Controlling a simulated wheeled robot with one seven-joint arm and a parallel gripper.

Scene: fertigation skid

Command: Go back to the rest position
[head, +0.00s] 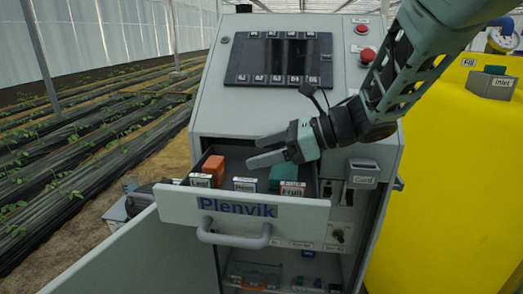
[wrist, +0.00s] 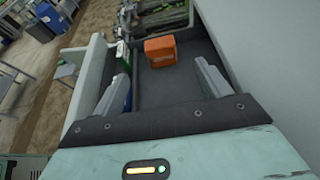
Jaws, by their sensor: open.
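My gripper (head: 254,152) is open and empty, held above the pulled-out drawer (head: 270,215) of the grey cabinet, its fingers pointing left. In the wrist view my gripper (wrist: 162,78) has its two fingers well apart. An orange block (wrist: 160,51) lies on the dark drawer floor beyond the fingertips. The orange block (head: 214,168) also shows at the drawer's left in the head view, apart from the fingers. My arm comes in from the upper right, in front of the cabinet's panel.
Labelled boxes (head: 245,184) stand along the drawer front, which reads "Plenvik". A cabinet door (head: 140,255) hangs open below left. A yellow tank (head: 450,180) stands at right. A holder labelled "Guard" (head: 363,172) is on the cabinet face, near my wrist.

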